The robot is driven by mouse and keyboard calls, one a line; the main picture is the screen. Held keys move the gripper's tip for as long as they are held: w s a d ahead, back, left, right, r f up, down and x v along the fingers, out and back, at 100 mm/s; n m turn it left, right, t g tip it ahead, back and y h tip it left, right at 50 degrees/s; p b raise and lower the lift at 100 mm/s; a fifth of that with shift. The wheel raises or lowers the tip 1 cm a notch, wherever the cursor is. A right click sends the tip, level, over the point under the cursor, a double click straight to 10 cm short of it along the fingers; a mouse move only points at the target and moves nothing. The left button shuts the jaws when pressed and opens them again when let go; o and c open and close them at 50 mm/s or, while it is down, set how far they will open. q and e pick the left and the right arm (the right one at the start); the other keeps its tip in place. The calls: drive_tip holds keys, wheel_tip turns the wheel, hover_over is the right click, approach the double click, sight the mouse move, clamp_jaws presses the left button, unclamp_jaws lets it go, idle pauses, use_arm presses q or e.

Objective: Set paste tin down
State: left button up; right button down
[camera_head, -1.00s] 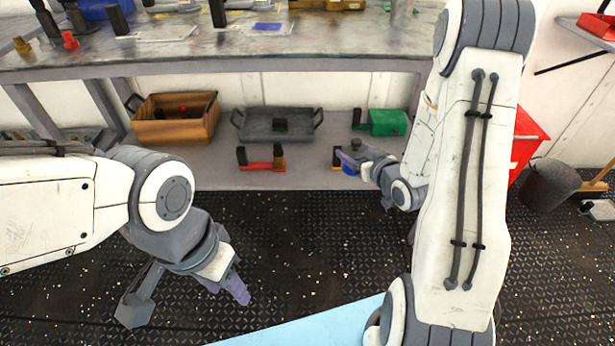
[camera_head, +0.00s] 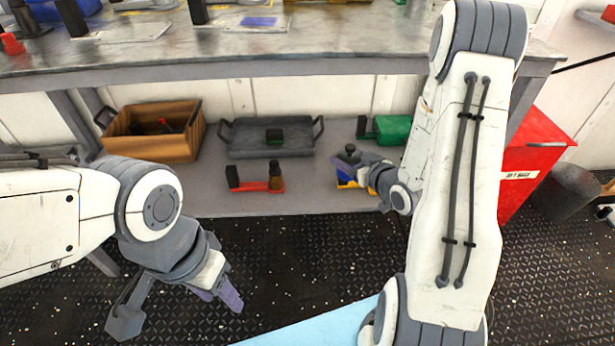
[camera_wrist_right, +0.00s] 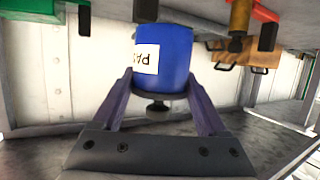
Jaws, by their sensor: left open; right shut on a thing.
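The paste tin is a blue cylinder with a white label and a dark knobbed lid. In the right wrist view the paste tin (camera_wrist_right: 170,55) appears upside down between the purple fingers of my right gripper (camera_wrist_right: 160,90), which is shut on it. In the head view the tin (camera_head: 343,172) is upright at the lower shelf, partly hidden by my right gripper (camera_head: 364,170). A yellow piece (camera_head: 352,185) shows at its base; I cannot tell whether they touch. My left gripper (camera_head: 220,297) is open and empty above the dark floor.
On the lower shelf (camera_head: 300,202) are a wooden crate (camera_head: 150,146), a grey tray (camera_head: 240,142), a red piece with dark uprights (camera_head: 255,187) and a green item (camera_head: 392,129). The workbench (camera_head: 300,50) overhangs them. A red bin (camera_head: 535,150) stands right.

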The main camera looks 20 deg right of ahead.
drive_tip(key=w+a+f+b, duration=0.1)
drive_tip(key=w+a+f, duration=0.1)
drive_tip(key=w+a+f+b, duration=0.2)
drive_tip(key=w+a, duration=0.1)
drive_tip(key=w+a+f+b, duration=0.1)
drive_tip(key=w+a+f, duration=0.1)
drive_tip(key=w+f, duration=0.1)
drive_tip(key=shift+w+a+b, duration=0.25)
drive_tip(key=shift+a+b, duration=0.05)
drive_tip(key=shift+a, duration=0.05)
drive_tip(key=shift+f+b, duration=1.35)
drive_tip(key=shift+f, duration=0.85)
unclamp_jaws()
drive_tip(key=shift+r, duration=0.15)
